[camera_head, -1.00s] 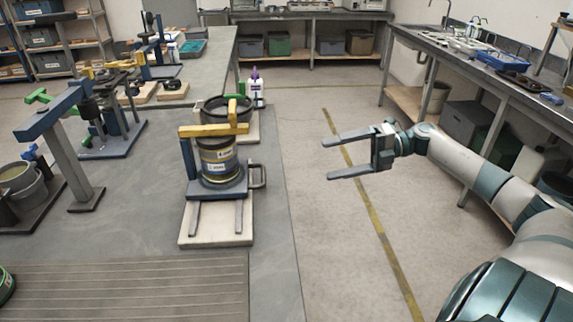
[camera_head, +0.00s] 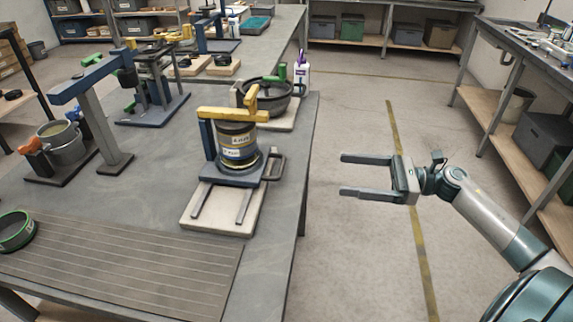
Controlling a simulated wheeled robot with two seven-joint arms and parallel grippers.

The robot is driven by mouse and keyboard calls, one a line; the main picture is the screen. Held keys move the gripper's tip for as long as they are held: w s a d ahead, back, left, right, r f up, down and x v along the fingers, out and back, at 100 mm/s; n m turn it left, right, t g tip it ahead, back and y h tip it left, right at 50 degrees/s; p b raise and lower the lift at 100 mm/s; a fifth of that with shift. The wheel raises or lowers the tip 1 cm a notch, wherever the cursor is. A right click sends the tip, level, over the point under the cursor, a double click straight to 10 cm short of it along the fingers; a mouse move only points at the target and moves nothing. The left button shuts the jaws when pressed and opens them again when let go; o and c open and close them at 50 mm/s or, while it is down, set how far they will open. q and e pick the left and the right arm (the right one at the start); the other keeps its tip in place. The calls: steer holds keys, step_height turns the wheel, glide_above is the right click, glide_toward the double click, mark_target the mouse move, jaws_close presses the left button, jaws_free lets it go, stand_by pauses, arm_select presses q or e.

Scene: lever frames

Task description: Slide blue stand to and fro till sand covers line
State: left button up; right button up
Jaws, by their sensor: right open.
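The blue stand (camera_head: 232,172) sits on rails on a pale base board (camera_head: 215,218) near the table's right edge. It carries a dark, labelled cylinder (camera_head: 237,143) under a yellow crossbar (camera_head: 233,114). A dark handle loop (camera_head: 276,166) sticks out on its right side. No sand or line can be made out. My right gripper (camera_head: 342,175) is open and empty over the floor, right of the stand and apart from it, fingers pointing left toward the handle. My left gripper is not in view.
The grey table (camera_head: 275,235) has a ribbed mat (camera_head: 120,265) at the front and a green-rimmed round dish (camera_head: 15,230) at the left. A black pan (camera_head: 265,97) and a white bottle (camera_head: 302,76) stand behind the stand. Lever frames (camera_head: 95,95) stand at left. The aisle floor is clear.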

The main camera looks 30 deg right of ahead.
mark_target(281, 165)
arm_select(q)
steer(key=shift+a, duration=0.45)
arm_select(e)
steer(key=shift+a, duration=0.1)
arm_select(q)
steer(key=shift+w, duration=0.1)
arm_select(e)
steer(key=shift+w, duration=0.1)
steer(key=p+x, duration=0.4)
steer(key=x, duration=1.1)
steer(key=shift+w+a+r+p, duration=0.15)
steer(key=shift+w+a+p, duration=0.1)
steer(key=shift+p, duration=0.05)
steer(key=shift+x, duration=0.8)
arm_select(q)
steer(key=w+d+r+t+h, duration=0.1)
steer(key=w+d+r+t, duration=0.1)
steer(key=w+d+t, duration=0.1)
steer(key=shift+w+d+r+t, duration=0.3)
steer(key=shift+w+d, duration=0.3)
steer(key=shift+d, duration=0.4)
